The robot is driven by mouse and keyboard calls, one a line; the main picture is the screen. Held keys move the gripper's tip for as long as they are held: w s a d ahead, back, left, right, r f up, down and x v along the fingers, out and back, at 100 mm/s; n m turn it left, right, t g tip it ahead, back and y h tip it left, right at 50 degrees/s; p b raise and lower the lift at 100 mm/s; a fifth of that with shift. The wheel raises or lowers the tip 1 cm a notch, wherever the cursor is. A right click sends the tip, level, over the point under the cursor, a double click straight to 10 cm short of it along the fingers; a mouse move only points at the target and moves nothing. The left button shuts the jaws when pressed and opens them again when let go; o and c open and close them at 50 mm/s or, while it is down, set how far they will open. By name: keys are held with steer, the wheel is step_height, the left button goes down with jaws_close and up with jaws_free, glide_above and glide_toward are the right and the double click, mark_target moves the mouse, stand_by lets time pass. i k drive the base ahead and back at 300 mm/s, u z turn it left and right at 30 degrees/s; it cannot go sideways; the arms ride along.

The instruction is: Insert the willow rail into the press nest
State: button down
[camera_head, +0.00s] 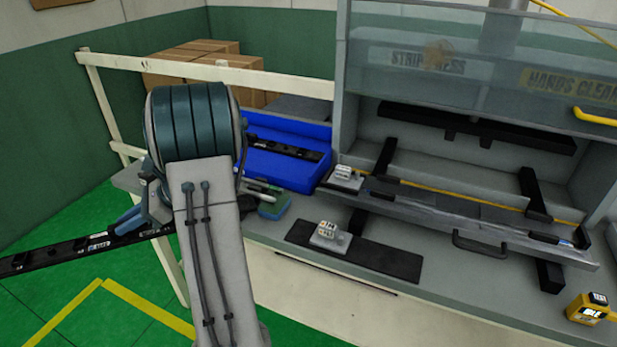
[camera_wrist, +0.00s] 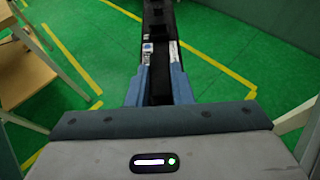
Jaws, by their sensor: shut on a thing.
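A long black rail (camera_head: 60,252) with small clips and pale labels sticks out to the left, over the floor. My gripper (camera_head: 128,222) is shut on it; its blue fingers clasp the rail's sides in the wrist view, where the rail (camera_wrist: 158,30) runs away from me. The label text is too small to read. My arm hides the rail's near end in the head view. The press nest (camera_head: 455,212) is a long grey tray with a handle at the front of the strip press, at right. It is well apart from the rail.
A blue bin (camera_head: 285,170) with another black rail stands behind my arm. A black mat (camera_head: 375,258) with a small white block (camera_head: 328,236) lies on the bench. The press has a raised clear guard (camera_head: 480,60). A yellow device (camera_head: 592,308) sits front right. A pale fence (camera_head: 200,70) runs behind.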

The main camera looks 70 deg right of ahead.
mark_target(458, 208)
steer(key=u, duration=0.15)
steer(key=k, duration=1.35)
steer(key=z, duration=1.05)
steer(key=k, duration=0.6)
steer(key=z, duration=0.55)
